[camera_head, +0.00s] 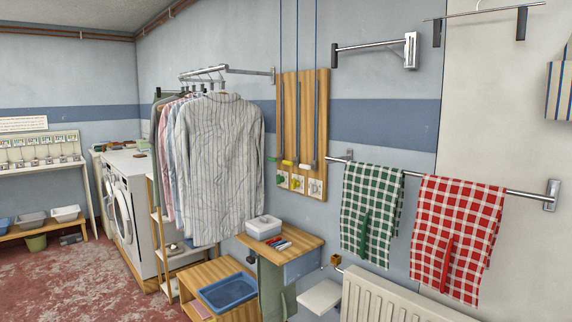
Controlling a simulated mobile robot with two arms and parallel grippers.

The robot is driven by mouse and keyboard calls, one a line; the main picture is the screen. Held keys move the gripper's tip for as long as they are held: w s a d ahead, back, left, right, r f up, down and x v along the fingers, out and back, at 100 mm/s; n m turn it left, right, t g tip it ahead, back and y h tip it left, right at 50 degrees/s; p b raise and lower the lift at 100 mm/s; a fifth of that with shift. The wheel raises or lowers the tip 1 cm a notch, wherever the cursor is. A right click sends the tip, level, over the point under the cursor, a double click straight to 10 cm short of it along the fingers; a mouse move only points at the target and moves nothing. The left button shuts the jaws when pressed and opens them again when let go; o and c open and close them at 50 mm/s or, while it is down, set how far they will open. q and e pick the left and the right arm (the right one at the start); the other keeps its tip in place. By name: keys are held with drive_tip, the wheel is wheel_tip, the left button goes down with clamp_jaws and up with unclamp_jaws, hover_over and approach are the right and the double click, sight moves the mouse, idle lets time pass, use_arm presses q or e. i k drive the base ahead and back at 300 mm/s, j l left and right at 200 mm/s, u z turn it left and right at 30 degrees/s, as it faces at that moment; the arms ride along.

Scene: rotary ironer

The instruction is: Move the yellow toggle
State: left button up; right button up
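A yellow toggle (288,163) shows low on the wooden board (308,95) on the back wall. It sits between a green toggle (271,159) on its left and a pale toggle (304,167) on its right. Blue cords run up the board past its top edge. Below the toggles, small plates with green, yellow and pale marks line the board's lower edge; they are too small to read well. Neither of my grippers is in view.
Striped shirts (220,145) hang left of the board. A small wooden-topped table (305,243) with a white box (263,227) stands below it. Green (370,205) and red (455,225) checked towels hang on a rail to the right, above a radiator (390,300).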

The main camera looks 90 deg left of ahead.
sight(296, 162)
drive_tip(key=u, duration=2.8)
drive_tip(key=i+j+z, duration=0.2)
drive_tip(key=i, duration=0.2)
drive_tip(key=i+j+z, duration=0.15)
drive_tip(key=i, duration=0.25)
